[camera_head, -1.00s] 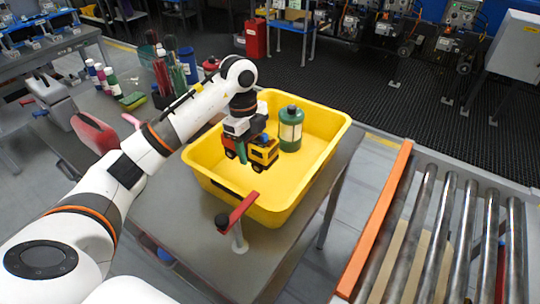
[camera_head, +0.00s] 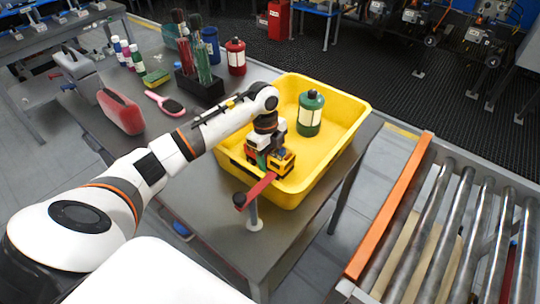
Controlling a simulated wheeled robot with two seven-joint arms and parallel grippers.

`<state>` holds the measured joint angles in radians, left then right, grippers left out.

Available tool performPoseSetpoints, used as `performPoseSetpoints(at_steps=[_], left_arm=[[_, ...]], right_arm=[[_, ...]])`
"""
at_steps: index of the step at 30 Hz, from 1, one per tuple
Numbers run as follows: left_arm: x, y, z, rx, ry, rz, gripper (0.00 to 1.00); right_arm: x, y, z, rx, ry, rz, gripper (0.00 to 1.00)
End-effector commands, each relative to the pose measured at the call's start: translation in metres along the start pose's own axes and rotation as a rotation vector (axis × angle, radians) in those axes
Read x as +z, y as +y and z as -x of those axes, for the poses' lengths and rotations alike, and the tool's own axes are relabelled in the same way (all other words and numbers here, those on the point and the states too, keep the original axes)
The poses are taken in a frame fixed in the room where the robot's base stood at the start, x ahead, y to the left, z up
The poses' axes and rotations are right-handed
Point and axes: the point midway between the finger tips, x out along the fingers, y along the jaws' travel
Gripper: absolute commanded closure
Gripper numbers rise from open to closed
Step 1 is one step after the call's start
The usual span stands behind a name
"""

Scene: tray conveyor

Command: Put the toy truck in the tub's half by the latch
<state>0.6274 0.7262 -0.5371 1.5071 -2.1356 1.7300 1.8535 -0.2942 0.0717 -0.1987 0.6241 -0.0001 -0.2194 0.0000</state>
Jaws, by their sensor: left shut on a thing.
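The toy truck (camera_head: 284,163), with a yellow cab and red and dark parts, is at the near-left side of the yellow tub (camera_head: 350,101). My left gripper (camera_head: 264,150) reaches down from above and is shut on the truck, hiding part of it. I cannot tell whether the truck touches the tub floor. A red lever with a black knob (camera_head: 258,187) stands on a short post just outside the tub's near wall; it may be the latch. A green canister with a pale label (camera_head: 310,114) stands upright in the tub's far part. My right gripper is not in view.
The tub stands on a grey table (camera_head: 206,207). A roller conveyor (camera_head: 440,225) with an orange edge lies to the right. A black holder with brushes (camera_head: 200,88), a red canister (camera_head: 235,57) and a pink hairbrush (camera_head: 165,103) stand or lie behind my left arm.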

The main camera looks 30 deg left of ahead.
Motion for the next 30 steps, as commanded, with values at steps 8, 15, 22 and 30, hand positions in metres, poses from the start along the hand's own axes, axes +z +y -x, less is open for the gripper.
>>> performPoseSetpoints(at_steps=[8, 15, 22, 30], left_arm=[[0.000, 0.000, -0.002, 0.000, 0.000, 0.000, 0.22], [0.000, 0.000, -0.001, 0.000, 0.000, 0.000, 0.22], [0.000, 0.001, 0.023, 0.004, 0.001, -0.001, 0.22], [-0.001, 0.001, 0.081, 0.004, 0.002, 0.000, 0.22]], right_arm=[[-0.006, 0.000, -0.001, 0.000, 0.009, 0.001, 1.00], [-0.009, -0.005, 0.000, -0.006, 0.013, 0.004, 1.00], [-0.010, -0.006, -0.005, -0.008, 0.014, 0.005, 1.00], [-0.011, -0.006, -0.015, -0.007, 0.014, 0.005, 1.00]])
